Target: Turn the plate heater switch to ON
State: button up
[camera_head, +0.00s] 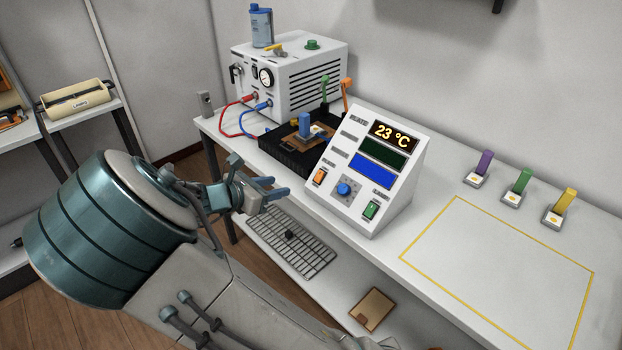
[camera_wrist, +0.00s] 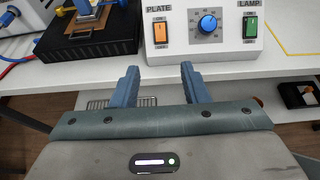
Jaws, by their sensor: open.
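The white control box (camera_head: 385,150) stands on the bench, its display reading 23 °C. Its orange plate heater switch (camera_head: 320,177) is at the lower left of the sloped front; it also shows under the PLATE label in the wrist view (camera_wrist: 161,33). Whether the rocker is tipped to ON or OFF is too small to tell. My gripper (camera_head: 279,197) is open and empty, in front of the bench edge and left of the box. In the wrist view its two blue fingers (camera_wrist: 158,82) point toward the box, below and apart from the switch.
A blue knob (camera_head: 344,190) and a green lamp switch (camera_head: 371,210) sit right of the orange switch. A black plate (camera_head: 283,143) with a clamped piece lies left of the box. A wire rack (camera_head: 290,241) is below. The yellow-outlined area (camera_head: 500,262) is clear.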

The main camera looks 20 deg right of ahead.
aim_at(318, 178)
jog(key=x, duration=1.3)
jog(key=shift+w+d+f, duration=0.15)
jog(key=shift+d, duration=0.1)
grip_shut()
